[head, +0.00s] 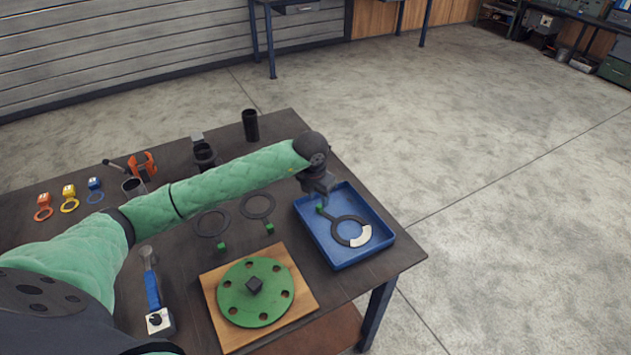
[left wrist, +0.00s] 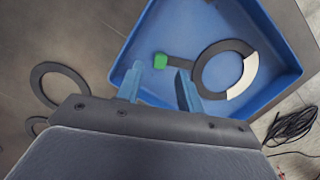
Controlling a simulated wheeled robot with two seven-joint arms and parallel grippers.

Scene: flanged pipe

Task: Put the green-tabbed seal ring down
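A dark seal ring (head: 339,225) with a green tab and one white section lies in the blue tray (head: 383,240). It also shows in the left wrist view (left wrist: 203,70), flat on the tray floor. My left gripper (left wrist: 160,88) is open, its two blue fingertips apart with the green tab just beyond the gap. In the head view my left gripper (head: 322,200) is low over the tray's left part, near the tab. Two more dark rings with green tabs, one (head: 197,226) and another (head: 243,205), lie on the table left of the tray. My right gripper is not seen.
A green flange (head: 238,308) sits on a wooden board (head: 216,335) in front. A blue-handled tool (head: 152,290) lies left of it. Red, yellow and blue tabbed rings (head: 69,204) lie far left. Dark cylinders (head: 250,125) stand at the back.

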